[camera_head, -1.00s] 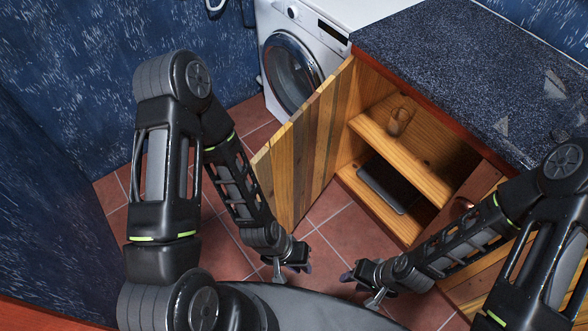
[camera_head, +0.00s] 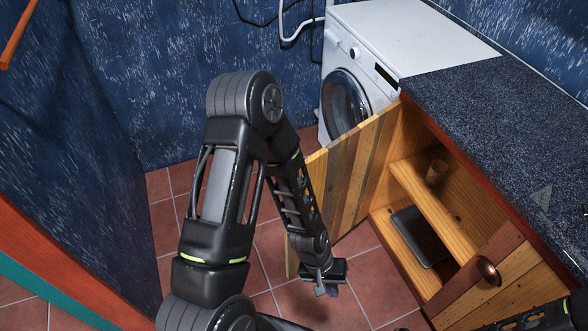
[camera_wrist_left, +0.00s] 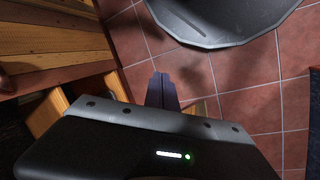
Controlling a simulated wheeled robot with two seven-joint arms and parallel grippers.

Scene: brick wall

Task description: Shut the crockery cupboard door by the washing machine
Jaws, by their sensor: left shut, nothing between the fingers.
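The wooden cupboard door (camera_head: 352,170) by the washing machine (camera_head: 357,75) stands wide open, swung out toward the machine's side. I cannot tell whether my left arm touches the door. My right gripper is out of view.
A second door with a round knob (camera_head: 487,270) is at the right, beneath the dark speckled countertop (camera_head: 480,100). Blue walls stand behind and left. An orange-red edge (camera_head: 50,260) is at lower left. Tiled floor (camera_head: 350,290) is clear before the cupboard.

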